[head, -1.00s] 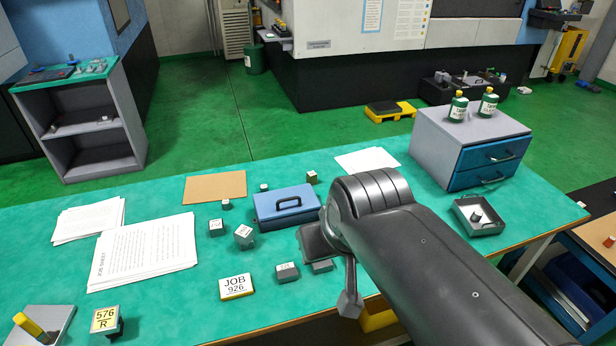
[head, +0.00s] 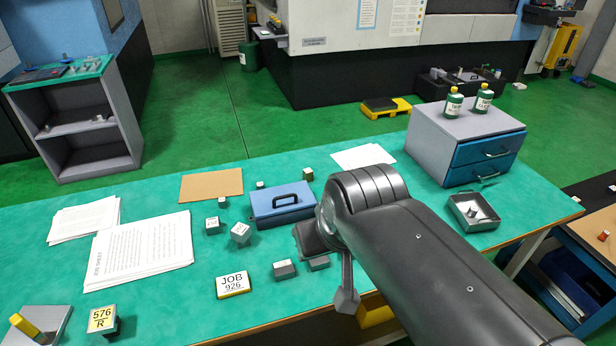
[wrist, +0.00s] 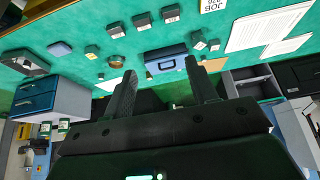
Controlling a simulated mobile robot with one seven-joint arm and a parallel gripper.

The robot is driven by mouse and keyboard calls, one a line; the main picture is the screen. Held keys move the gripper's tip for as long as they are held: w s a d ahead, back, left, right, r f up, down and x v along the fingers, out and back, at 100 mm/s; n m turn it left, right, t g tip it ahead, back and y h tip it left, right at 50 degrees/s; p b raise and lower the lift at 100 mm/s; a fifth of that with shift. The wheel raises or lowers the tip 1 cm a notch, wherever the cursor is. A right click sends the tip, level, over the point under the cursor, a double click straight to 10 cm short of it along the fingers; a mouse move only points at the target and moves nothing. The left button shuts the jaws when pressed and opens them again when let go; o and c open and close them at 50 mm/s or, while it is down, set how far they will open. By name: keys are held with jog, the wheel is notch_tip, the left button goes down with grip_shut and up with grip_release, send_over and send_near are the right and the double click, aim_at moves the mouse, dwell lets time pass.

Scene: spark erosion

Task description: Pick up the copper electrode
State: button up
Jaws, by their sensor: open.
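I cannot single out the copper electrode with certainty. A small round brownish, copper-toned piece (wrist: 117,61) lies on the green bench in the wrist view, near the blue case (wrist: 166,61). My arm hides that spot in the head view. In the head view my arm reaches over the bench's right half.
Several small grey blocks (head: 240,233) and a JOB 926 plate (head: 232,285) lie on the bench. Paper sheets (head: 140,250) cover its left. A drawer cabinet (head: 430,147) and metal tray (head: 474,224) stand at right. A reddish piece (head: 604,236) sits on a side bench.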

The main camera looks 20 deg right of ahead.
jog(key=w+d+r, duration=0.1)
jog(key=w+r, duration=0.3)
jog(key=w, duration=1)
jog(key=n+g, duration=0.1)
jog(key=n, duration=0.1)
send_over(308, 171)
jog(key=s, duration=0.4)
notch_tip(308, 171, down, 24)
jog(key=shift+y, duration=0.4)
jog(key=x, duration=1.1)
jog(key=shift+d, duration=0.35)
jog(key=shift+c, duration=0.3)
grip_shut()
